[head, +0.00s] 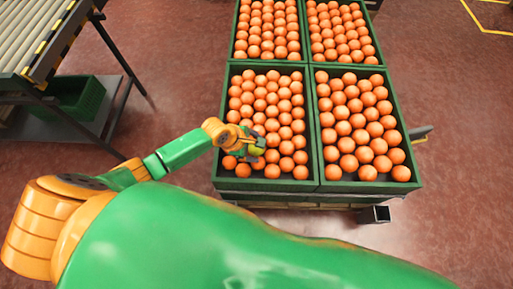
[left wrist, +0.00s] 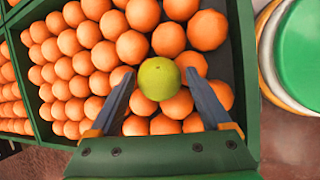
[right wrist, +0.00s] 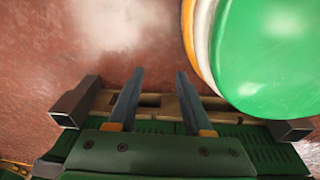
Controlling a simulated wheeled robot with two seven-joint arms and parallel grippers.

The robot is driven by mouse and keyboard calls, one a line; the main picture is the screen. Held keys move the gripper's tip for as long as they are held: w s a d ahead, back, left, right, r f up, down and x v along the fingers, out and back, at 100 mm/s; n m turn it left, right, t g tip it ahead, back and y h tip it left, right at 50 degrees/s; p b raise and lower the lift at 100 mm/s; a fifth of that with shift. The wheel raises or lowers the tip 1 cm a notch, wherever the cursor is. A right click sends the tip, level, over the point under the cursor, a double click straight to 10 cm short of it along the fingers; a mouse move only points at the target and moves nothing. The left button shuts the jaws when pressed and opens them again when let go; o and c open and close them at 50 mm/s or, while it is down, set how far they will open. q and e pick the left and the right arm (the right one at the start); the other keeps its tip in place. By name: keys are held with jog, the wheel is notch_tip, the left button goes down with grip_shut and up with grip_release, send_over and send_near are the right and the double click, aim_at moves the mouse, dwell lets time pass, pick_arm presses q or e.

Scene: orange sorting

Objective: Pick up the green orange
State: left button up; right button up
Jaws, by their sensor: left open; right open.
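The green orange (left wrist: 159,79) shows in the left wrist view, among orange ones in a green crate. In the head view a small part of the green orange (head: 256,150) shows at my left gripper (head: 254,146), which is over the front left crate. In the left wrist view my left gripper (left wrist: 160,78) is open, with one finger on each side of the green orange. I cannot tell if the fingers touch it. In the right wrist view my right gripper (right wrist: 160,75) is open and empty. The right gripper does not show in the head view.
The front left crate (head: 219,165) and front right crate (head: 409,160) are full of oranges, with two more crates behind. A roller conveyor (head: 35,35) stands at the upper left. Red floor (head: 470,130) is clear at the right.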

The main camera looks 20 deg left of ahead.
pick_arm(q)
jog(key=shift+r, duration=0.1)
jog(key=c, duration=1.2)
